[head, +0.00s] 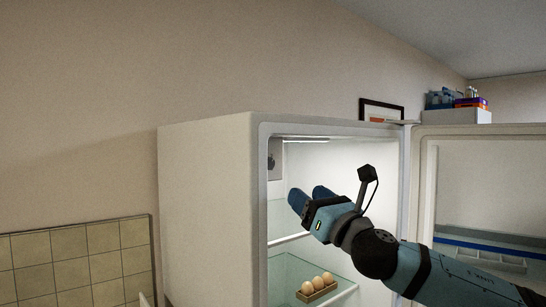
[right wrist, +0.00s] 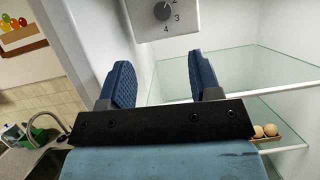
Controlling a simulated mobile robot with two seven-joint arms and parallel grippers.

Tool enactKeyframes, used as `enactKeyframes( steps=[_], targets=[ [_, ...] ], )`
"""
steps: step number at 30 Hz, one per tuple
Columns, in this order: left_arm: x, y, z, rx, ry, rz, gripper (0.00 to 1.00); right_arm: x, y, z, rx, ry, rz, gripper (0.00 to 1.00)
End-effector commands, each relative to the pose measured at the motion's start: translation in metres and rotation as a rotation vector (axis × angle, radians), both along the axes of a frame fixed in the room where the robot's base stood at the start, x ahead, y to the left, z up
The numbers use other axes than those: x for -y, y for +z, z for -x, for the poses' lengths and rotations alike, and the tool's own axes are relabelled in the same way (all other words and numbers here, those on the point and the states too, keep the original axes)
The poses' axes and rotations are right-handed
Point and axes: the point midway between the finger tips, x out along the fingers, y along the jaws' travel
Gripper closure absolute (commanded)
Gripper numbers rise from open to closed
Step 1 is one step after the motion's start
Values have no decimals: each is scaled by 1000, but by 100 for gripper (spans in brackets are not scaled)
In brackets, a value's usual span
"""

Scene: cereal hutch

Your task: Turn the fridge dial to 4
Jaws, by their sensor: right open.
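The fridge dial (right wrist: 162,10) is a dark round knob on a pale panel, at the top of the right wrist view. In the head view the dial (head: 271,161) is small on the fridge's inner left wall. My right gripper (head: 311,194) is inside the open fridge (head: 205,200), below the dial and apart from it. Its two blue fingers are spread and empty, and also show in the right wrist view (right wrist: 166,84). My left gripper is not in view.
Glass shelves (right wrist: 240,70) lie inside the fridge, close to my right gripper. A tray of eggs (head: 317,286) stands on the lower shelf. The open fridge door (head: 480,133) is at the right. Boxes and a framed picture (head: 381,111) are above and behind.

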Motion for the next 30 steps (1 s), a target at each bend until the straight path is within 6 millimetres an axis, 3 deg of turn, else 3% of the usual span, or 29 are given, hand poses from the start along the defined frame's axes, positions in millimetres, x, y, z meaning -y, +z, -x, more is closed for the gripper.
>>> enactKeyframes(
  steps=[8, 21, 30],
  targets=[
    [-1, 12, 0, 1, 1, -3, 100, -13, 10, -24, -17, -11, 5, 42],
    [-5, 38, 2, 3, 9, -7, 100, -56, 43, -92, -16, -11, 5, 42],
    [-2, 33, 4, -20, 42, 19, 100, -67, 50, -109, -16, -11, 6, 42]
  ],
)
